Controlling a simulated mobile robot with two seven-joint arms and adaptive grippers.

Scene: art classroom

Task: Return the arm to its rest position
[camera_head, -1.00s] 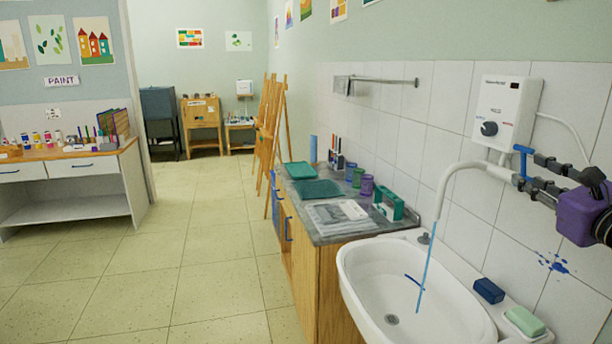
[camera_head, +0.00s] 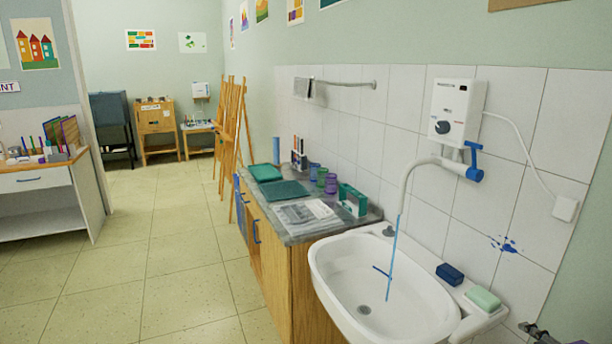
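A dark piece of my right gripper (camera_head: 537,333) shows at the bottom right edge, below and right of the sink and apart from the tap. Most of it and the rest of that arm are out of frame, so I cannot tell whether it is open or shut. My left gripper is not in view. The tap's blue handle (camera_head: 473,163) stands free on the wall. A thin blue stream (camera_head: 393,255) runs from the white spout (camera_head: 406,184) into the white sink (camera_head: 335,268).
A counter (camera_head: 285,231) with trays and cups adjoins the sink's left. A white water heater (camera_head: 457,111) hangs above. The tiled floor (camera_head: 185,250) at left is clear.

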